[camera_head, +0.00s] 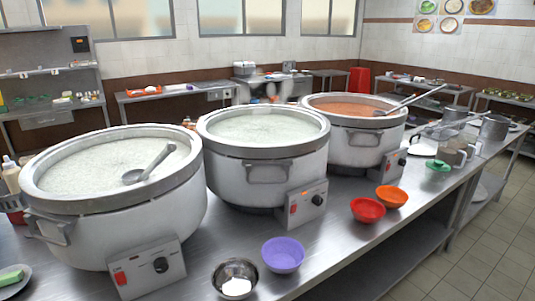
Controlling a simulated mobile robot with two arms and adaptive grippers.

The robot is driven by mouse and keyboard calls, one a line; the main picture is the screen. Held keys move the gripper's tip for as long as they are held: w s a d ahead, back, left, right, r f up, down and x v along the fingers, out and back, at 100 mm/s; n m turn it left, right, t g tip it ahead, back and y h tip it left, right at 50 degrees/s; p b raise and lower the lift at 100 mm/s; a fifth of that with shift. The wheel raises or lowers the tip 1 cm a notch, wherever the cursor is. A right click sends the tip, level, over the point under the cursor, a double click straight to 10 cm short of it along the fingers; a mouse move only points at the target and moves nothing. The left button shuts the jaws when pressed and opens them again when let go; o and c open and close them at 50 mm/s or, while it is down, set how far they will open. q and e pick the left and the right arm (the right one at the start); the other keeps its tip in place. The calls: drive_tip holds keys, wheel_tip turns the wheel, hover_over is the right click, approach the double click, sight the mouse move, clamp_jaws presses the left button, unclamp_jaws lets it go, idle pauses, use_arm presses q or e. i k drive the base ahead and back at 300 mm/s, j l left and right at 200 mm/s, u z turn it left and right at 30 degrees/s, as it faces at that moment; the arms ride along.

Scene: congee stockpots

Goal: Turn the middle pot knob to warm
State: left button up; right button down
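Three large white stockpots stand in a row on a steel counter. The middle pot (262,168) holds pale congee. Its control box (306,203) is at the lower right front, with a red switch (292,209) on the left and a dark round knob (317,199) on the right. The knob's pointer and any markings are too small to read. The left pot (105,215) also holds pale congee, with a ladle (150,166) in it. The right pot (362,142) holds reddish-orange food. Neither of my grippers is in view.
A purple bowl (283,254), a steel bowl (235,279), a red bowl (367,210) and an orange bowl (391,196) sit along the counter's front edge. The steel counter (322,236) is clear before the middle control box. Tiled floor (470,250) is open at right.

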sight(317, 200)
drive_tip(key=l+u, duration=0.3)
drive_tip(key=i+l+u, duration=0.1)
drive_tip(key=u, duration=0.25)
drive_tip(key=l+u, duration=0.5)
drive_tip(key=l, duration=1.6)
